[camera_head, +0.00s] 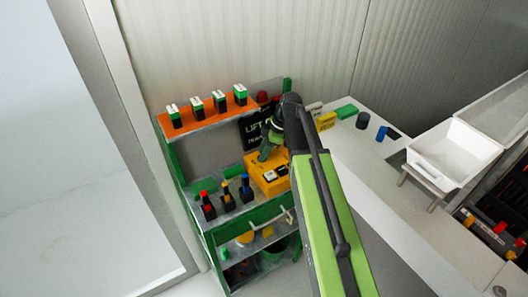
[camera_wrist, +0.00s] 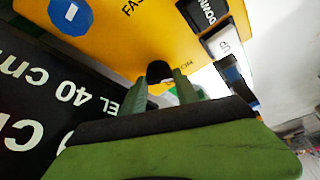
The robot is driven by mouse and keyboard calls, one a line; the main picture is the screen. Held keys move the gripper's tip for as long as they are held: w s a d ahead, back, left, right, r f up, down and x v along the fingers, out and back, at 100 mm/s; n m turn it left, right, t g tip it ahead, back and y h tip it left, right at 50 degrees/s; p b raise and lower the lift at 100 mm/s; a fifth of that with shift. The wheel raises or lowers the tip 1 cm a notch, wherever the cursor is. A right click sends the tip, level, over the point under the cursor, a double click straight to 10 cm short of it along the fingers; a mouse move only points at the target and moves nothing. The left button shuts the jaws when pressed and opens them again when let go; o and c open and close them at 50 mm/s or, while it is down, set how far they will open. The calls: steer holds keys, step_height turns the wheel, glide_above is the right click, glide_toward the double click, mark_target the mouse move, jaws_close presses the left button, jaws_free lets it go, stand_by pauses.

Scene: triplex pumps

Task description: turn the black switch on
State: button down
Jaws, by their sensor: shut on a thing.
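The black switch (camera_wrist: 158,71) shows in the wrist view as a small dark knob on a yellow control box (camera_wrist: 110,35). My gripper (camera_wrist: 160,85) has its two green fingers on either side of the knob, shut on it. Part of the word ON is printed just right of the knob. The switch's exact angle is hard to tell. In the head view the yellow box (camera_head: 263,185) sits on a green shelf unit, and my gripper (camera_head: 267,152) reaches down to it from the right. The switch itself is hidden there.
The box also carries black and white buttons (camera_wrist: 205,14) and a blue disc (camera_wrist: 70,14). A black sign (camera_head: 251,134) stands behind it. Several small levers (camera_head: 227,198) stand to its left. An orange shelf (camera_head: 208,117) is above left, and a white bin (camera_head: 455,152) is far right.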

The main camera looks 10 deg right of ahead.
steer(key=c, duration=0.9)
jaws_free()
steer(key=shift+r, duration=0.1)
steer(key=p+v, duration=0.7)
steer(key=v, duration=0.1)
